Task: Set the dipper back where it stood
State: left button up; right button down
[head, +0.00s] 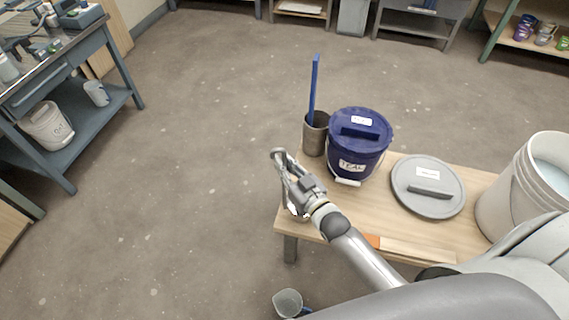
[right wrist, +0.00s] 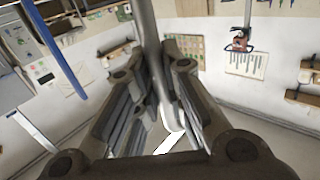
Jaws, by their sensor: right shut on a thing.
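My right gripper (head: 290,178) is over the left end of the wooden bench (head: 400,228). It is shut on a thin grey metal rod, which looks like the handle of the dipper (right wrist: 147,30). In the right wrist view the rod passes between the fingers and has a curved, hook-like end. The dipper's lower part is mostly hidden by the gripper in the head view, so I cannot tell whether it touches the bench. A dark blue lidded bucket (head: 357,158) labelled TEAL stands to the right of the gripper. My left gripper is not in view.
A grey pot (head: 314,140) holding an upright blue stick (head: 314,85) stands behind the gripper, beside the blue bucket. A grey lid (head: 427,186) lies on the bench. An open whitish bucket (head: 512,195) stands at right. A grey container (head: 288,302) is on the floor below.

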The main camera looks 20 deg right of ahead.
jog(key=shift+f, duration=0.1)
jog(key=c, duration=0.6)
grip_release()
jog(key=shift+c, duration=0.2)
jog(key=shift+s+b, duration=0.25)
jog(key=shift+b, duration=0.05)
dwell(0.6)
jog(key=shift+s, duration=0.15)
jog(key=s+d+p, duration=0.2)
jog(key=s+p, duration=0.1)
jog(key=s, duration=1.1)
jog(key=shift+d, duration=0.35)
dwell(0.6)
